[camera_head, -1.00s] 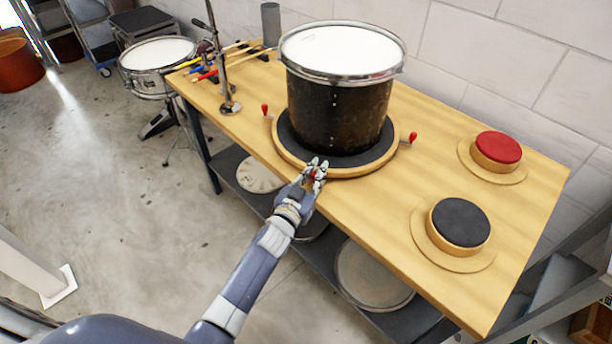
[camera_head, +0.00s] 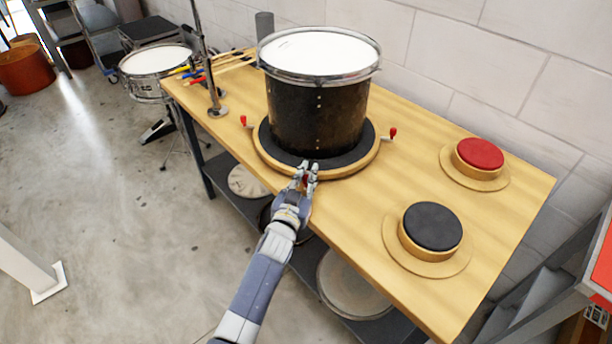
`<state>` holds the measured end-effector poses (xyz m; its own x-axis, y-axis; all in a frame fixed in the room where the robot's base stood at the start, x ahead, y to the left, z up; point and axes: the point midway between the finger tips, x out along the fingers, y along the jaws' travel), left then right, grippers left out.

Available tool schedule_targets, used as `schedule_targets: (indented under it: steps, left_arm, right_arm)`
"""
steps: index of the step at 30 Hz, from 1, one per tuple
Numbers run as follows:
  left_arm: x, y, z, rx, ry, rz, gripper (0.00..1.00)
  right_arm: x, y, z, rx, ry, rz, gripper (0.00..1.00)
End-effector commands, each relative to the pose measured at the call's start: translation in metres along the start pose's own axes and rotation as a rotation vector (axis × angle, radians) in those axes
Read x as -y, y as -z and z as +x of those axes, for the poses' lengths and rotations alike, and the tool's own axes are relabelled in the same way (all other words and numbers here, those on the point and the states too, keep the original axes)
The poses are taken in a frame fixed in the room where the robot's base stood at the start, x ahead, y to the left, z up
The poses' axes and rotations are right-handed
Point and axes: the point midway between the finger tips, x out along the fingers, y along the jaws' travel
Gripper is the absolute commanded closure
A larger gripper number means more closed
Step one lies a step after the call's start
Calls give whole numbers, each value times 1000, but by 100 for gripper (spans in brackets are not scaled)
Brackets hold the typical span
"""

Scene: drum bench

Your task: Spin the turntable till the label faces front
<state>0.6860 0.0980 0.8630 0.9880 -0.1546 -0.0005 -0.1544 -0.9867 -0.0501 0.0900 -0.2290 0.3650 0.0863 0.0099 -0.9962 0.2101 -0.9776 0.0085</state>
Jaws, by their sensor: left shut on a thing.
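The turntable (camera_head: 265,158) is a round wooden disc with a dark top, near the front edge of the bench. A black drum (camera_head: 290,118) with a white head and chrome hoop stands upright on it. Dots run down the drum's front side; I see no label on the side facing me. Red-knobbed handles stick out at the turntable's left (camera_head: 243,120) and right (camera_head: 393,132). My left gripper (camera_head: 306,177) is at the turntable's front rim, shut on a third red-knobbed handle, mostly hidden by the fingers. My right gripper is not in view.
On the wooden bench (camera_head: 350,235) stand a red round pad (camera_head: 480,153) and a black round pad (camera_head: 432,226) at right. A metal stand (camera_head: 217,110) and drumsticks are at left. A wall closes the back. A shelf below holds drum heads.

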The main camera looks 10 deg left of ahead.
Motion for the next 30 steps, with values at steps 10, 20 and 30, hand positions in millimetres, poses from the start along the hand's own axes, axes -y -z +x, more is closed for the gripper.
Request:
schedule_targets:
  steps: [10,20,30]
  left_arm:
    - [-3,-8,-4,14,-3,-4,64]
    - [-1,-5,-6,8,-1,-3,64]
    - [-2,-6,-58,11,-2,-3,64]
  right_arm:
    - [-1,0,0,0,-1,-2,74]
    - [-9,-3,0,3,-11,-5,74]
    - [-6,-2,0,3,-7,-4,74]
